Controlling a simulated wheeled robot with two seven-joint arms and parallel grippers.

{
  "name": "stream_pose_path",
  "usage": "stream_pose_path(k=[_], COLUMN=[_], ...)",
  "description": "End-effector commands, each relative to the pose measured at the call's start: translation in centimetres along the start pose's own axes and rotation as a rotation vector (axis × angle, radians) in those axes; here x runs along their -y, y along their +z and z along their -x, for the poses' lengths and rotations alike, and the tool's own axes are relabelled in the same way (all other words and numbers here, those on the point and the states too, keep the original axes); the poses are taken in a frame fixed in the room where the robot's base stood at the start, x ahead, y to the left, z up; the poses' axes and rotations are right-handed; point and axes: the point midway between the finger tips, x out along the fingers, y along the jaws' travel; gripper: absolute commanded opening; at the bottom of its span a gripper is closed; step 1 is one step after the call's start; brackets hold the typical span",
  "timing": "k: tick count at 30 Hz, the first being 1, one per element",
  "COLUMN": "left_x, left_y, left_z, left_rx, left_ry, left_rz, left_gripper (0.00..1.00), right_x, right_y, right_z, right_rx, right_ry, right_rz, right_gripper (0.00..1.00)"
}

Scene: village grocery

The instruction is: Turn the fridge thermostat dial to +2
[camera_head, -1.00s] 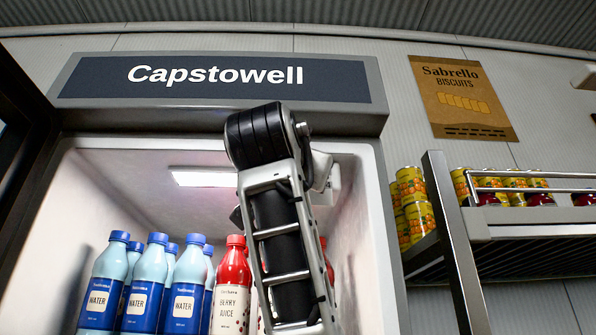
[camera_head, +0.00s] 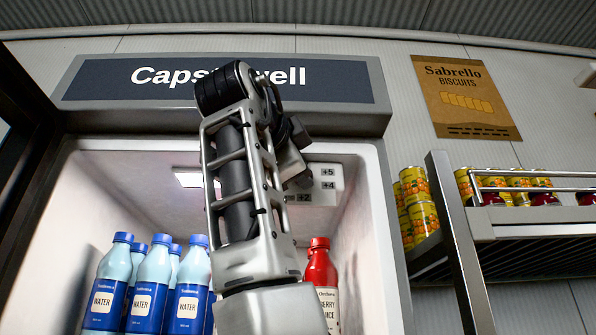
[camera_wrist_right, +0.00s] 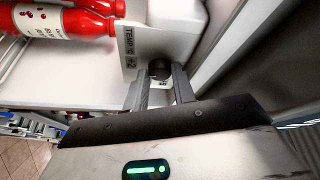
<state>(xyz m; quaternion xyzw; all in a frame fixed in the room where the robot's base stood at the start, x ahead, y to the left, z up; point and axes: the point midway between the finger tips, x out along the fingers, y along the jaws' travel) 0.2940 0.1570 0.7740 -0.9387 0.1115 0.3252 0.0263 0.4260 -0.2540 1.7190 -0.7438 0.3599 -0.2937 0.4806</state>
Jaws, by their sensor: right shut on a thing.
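The thermostat's white label plate (camera_head: 326,184) shows at the upper right inside the open fridge, with +5, +4 and +2 readable in the head view. In the right wrist view the plate (camera_wrist_right: 129,40) reads TEMP °C and +2. The black dial (camera_wrist_right: 159,68) sits beside this plate, between my right fingertips. My right gripper (camera_wrist_right: 159,78) is shut on the dial, one finger on each side. In the head view my right arm hides the dial and much of the thermostat. The dial's pointer cannot be made out. My left gripper is not in view.
Blue water bottles (camera_head: 152,283) stand at the fridge's left, and a red juice bottle (camera_head: 320,278) stands right of my arm. The fridge's right wall (camera_head: 365,245) is close to my gripper. A shelf of yellow cans (camera_head: 422,222) stands outside, to the right.

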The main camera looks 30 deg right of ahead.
Motion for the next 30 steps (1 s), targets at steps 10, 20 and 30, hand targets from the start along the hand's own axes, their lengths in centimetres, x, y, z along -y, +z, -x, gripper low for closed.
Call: stream_pose_path(k=[10,20,30], left_x=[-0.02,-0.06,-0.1], left_y=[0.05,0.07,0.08], left_z=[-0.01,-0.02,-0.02], left_rx=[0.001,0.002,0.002], left_ry=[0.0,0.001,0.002], left_rz=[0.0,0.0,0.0], left_gripper=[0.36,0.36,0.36], right_x=[0.17,0.19,0.19], right_y=[-0.05,-0.03,-0.02], right_z=[0.02,-0.02,-0.03], right_rx=[0.012,0.015,0.016], right_ry=[0.067,0.082,0.082], right_rz=[-0.147,-0.182,-0.182], right_gripper=[0.03,0.03,0.35])
